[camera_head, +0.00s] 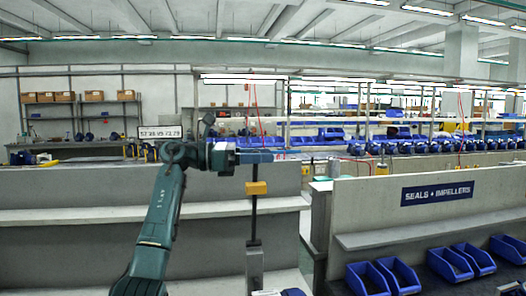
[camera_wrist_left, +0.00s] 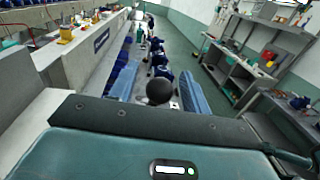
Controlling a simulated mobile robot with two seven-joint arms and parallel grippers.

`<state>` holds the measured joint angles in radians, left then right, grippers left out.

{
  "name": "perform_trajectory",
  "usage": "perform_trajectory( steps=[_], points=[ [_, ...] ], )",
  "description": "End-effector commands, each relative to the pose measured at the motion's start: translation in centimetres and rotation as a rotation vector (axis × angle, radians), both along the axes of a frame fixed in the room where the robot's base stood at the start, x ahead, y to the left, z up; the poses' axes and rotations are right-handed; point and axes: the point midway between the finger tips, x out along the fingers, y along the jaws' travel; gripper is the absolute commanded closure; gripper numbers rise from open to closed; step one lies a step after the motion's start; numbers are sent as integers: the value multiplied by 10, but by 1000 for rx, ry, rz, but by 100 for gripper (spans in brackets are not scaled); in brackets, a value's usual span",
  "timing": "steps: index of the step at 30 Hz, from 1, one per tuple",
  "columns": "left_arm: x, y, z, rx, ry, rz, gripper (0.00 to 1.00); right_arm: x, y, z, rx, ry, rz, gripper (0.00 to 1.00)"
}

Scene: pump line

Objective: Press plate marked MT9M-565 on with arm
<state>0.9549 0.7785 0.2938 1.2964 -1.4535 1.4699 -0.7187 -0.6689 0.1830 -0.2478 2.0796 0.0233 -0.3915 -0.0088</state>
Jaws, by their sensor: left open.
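My left gripper (camera_head: 262,156) is stretched out to the right at mid-height in the head view. Its two blue fingers stand apart in the left wrist view (camera_wrist_left: 160,95). A dark round knob-like shape (camera_wrist_left: 160,91) shows between them there; I cannot tell whether it is part of my gripper or how far off it is. No plate with the marking MT9M-565 can be read in either view. My right gripper is not in view.
A black post with a yellow box (camera_head: 256,188) stands below my left gripper. A grey partition with a SEALS + IMPELLERS sign (camera_head: 437,193) stands at right, with blue bins (camera_head: 398,274) below. Blue pumps (camera_head: 400,148) line the bench behind. A grey workbench (camera_wrist_left: 245,68) stands across the aisle.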

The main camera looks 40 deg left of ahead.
Motion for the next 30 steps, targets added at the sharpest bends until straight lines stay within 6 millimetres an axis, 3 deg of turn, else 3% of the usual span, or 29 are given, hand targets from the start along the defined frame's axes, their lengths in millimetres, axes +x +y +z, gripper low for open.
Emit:
perform_trajectory(
  steps=[12,30],
  points=[
    [6,-6,0,1,0,0,53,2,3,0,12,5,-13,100],
    [6,-6,0,1,-1,0,100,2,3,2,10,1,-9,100]
  ],
)
